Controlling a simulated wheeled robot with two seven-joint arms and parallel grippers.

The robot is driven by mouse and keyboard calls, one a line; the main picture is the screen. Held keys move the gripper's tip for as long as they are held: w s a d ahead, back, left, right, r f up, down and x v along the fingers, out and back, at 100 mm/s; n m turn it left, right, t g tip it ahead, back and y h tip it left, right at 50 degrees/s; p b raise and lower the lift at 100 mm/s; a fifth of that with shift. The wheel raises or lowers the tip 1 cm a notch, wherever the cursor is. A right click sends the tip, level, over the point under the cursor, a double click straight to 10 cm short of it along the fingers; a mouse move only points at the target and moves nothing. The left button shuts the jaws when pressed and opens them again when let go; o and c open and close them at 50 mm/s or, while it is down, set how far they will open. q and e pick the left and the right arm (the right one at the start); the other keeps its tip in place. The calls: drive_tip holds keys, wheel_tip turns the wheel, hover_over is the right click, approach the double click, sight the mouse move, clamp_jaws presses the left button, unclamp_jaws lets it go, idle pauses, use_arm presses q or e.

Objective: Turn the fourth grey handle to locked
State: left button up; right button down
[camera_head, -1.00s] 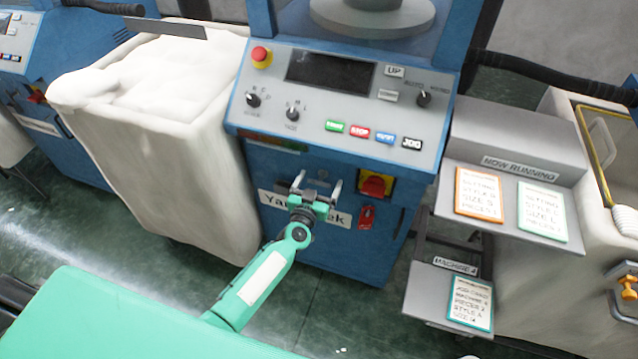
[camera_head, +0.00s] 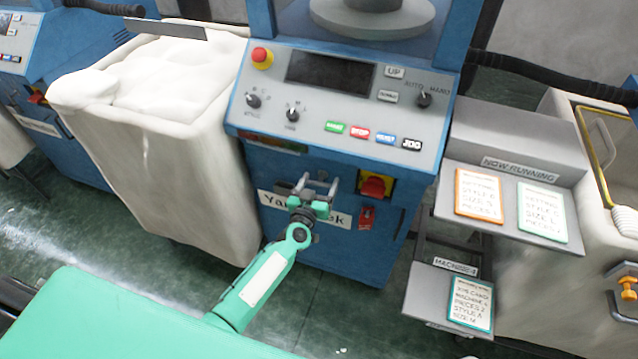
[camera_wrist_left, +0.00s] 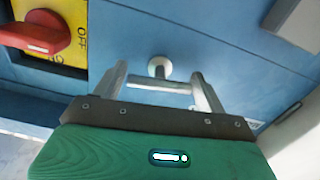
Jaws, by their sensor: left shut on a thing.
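A small grey handle (camera_wrist_left: 160,84) stands out from the blue machine front on a round pale base in the left wrist view. Its bar lies level across that picture. My left gripper (camera_head: 319,183) is in front of the lower panel of the blue machine (camera_head: 350,258), and its two fingers are shut on the ends of the bar. The gripper also shows in the left wrist view (camera_wrist_left: 160,86). In the head view the fingers mostly hide the handle, and I see no lock marking beside it. My right gripper is out of view.
A red switch on a yellow plate (camera_head: 376,186) sits just right of the gripper. A red tag (camera_head: 366,217) hangs below it. The control panel (camera_head: 330,110) is above. A white bin (camera_head: 190,170) stands close on the left, and card shelves (camera_head: 420,290) on the right.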

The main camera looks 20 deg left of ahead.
use_arm(q)
drive_tip(key=shift+n, duration=0.8)
drive_tip(key=n, duration=0.2)
drive_tip(key=shift+n, duration=0.4)
drive_tip(key=n, duration=0.3)
drive_tip(key=shift+n+b, duration=0.3)
drive_tip(key=shift+b, duration=0.05)
drive_tip(key=n, duration=0.2)
drive_tip(key=shift+n+b, duration=0.3)
drive_tip(key=shift+n, duration=0.1)
drive_tip(key=shift+f+n, duration=0.1)
drive_tip(key=shift+n, duration=0.3)
drive_tip(key=n+b, duration=0.1)
drive_tip(key=n, duration=0.2)
drive_tip(key=shift+n, duration=0.8)
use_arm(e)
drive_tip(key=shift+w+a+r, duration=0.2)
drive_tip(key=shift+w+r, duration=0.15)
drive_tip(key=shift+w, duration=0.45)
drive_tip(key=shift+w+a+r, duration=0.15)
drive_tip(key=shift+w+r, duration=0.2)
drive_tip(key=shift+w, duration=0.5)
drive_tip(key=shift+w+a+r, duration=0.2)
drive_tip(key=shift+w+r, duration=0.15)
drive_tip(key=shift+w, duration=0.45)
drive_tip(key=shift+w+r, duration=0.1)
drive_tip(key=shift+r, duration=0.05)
